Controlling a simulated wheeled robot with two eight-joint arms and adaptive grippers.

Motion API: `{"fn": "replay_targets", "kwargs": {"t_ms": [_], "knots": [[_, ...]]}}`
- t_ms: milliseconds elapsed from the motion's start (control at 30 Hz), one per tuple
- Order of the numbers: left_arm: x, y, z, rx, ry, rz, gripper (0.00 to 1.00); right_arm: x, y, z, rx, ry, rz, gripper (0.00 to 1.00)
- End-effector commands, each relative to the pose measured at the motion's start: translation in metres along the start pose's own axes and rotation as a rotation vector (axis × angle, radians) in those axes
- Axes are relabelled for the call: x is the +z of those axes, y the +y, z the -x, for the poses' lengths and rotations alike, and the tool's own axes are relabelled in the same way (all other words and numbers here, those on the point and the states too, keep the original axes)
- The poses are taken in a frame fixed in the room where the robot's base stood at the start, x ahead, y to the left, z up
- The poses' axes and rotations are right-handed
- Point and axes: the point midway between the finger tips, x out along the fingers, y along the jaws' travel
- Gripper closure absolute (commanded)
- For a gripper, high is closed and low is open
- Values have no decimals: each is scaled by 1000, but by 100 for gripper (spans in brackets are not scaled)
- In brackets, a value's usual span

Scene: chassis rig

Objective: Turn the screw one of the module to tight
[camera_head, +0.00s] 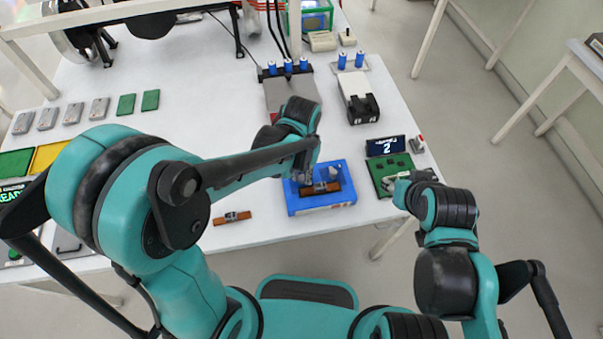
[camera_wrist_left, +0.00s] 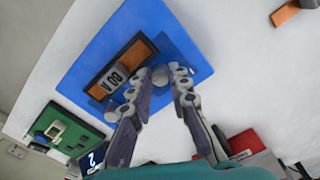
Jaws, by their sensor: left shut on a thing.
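The module (camera_head: 320,188) is a brown-orange block with a dark grey middle. It lies in the blue tray (camera_head: 325,208) near the table's front edge. In the left wrist view the module (camera_wrist_left: 105,82) shows a dark frame and a grey part with markings, inside the blue tray (camera_wrist_left: 90,45). My left gripper (camera_head: 303,172) is over the tray at the module. The screw's turn position cannot be told. My right gripper (camera_head: 400,183) is by the green board, its jaws unclear.
A green board (camera_head: 385,172) with a display (camera_head: 385,146) reading 2 stands right of the tray. A second brown module (camera_head: 232,218) lies to the left. Blue cylinders (camera_head: 288,66) and a black-and-white device (camera_head: 360,98) stand farther back.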

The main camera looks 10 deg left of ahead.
Motion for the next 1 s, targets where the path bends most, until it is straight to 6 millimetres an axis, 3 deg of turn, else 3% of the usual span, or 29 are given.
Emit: {"fn": "replay_targets", "kwargs": {"t_ms": [1000], "knots": [[0, 0, 0, 0, 0, -904, 100, 1, 0, -2, 0, 0, 0, 60]]}}
